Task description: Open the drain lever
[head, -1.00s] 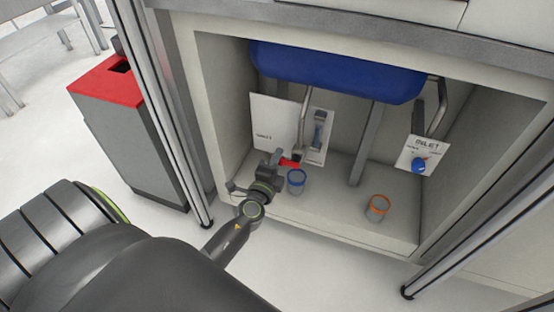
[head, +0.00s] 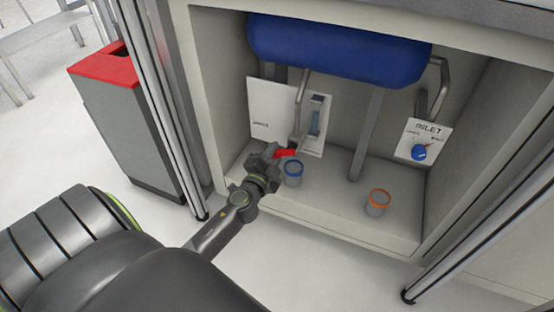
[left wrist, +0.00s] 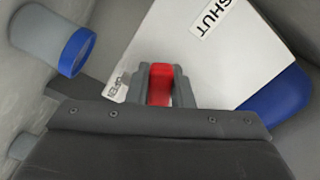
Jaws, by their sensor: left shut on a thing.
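The red drain lever (head: 286,153) sits at the lower end of the drain pipe, in front of a white panel (head: 270,110) inside the cabinet. My left gripper (head: 275,152) is shut on the lever. In the left wrist view the red lever (left wrist: 160,84) stands between the two grey fingers (left wrist: 160,88). The panel in that view (left wrist: 200,50) carries a label reading "SHUT" and a second, smaller label near the fingers. My right gripper is in neither view.
A blue-rimmed cup (head: 293,174) stands just right of my left gripper. An orange-rimmed cup (head: 377,202) stands farther right. A blue tank (head: 335,48) hangs above. The INLET panel (head: 424,141) with a blue knob is at right. A red-topped bin (head: 125,125) stands outside left.

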